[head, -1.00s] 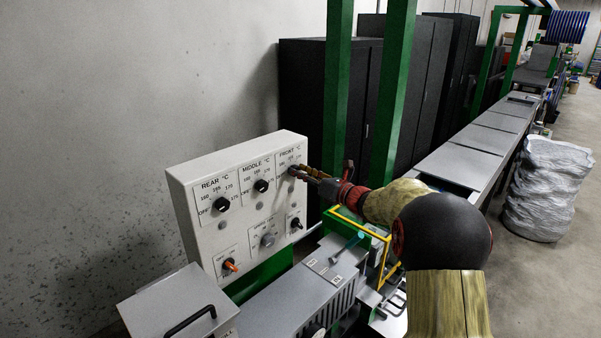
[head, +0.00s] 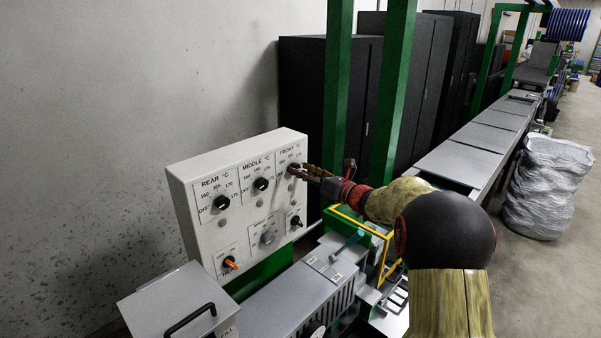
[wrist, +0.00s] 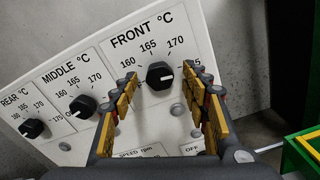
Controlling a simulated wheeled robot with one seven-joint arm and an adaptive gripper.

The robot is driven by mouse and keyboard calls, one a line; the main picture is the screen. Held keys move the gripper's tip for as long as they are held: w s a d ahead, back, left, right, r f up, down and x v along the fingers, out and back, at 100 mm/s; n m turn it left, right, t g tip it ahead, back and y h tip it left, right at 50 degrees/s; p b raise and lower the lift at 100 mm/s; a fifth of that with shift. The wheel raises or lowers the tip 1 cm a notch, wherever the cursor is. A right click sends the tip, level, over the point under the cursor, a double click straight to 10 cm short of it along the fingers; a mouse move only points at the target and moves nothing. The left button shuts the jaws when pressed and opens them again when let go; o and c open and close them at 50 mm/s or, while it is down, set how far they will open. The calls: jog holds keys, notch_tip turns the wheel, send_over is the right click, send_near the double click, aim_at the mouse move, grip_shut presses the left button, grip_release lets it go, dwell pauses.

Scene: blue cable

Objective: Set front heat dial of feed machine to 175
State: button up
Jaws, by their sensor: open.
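The front heat dial is a black knob with a white mark, under the FRONT °C label at the upper right of the white control panel (head: 238,237). In the wrist view the front dial (wrist: 159,77) shows between my fingers, its white mark pointing right, roughly toward the partly hidden 175. My gripper (head: 302,171) is at the panel's right side. It is open in the wrist view (wrist: 160,74), with one yellow-padded finger on each side of the dial. I see no clear contact, and the exact depth is unclear. The 175 print is partly covered by the right finger.
The middle dial (head: 261,184) and rear dial (head: 222,202) are to the left on the same panel. Lower switches include an orange one (head: 230,262). A yellow frame (head: 384,262) and green posts (head: 392,100) stand near my arm.

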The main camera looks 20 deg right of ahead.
jog(key=v, duration=1.1)
jog(key=shift+s, duration=0.15)
jog(key=shift+f, duration=0.1)
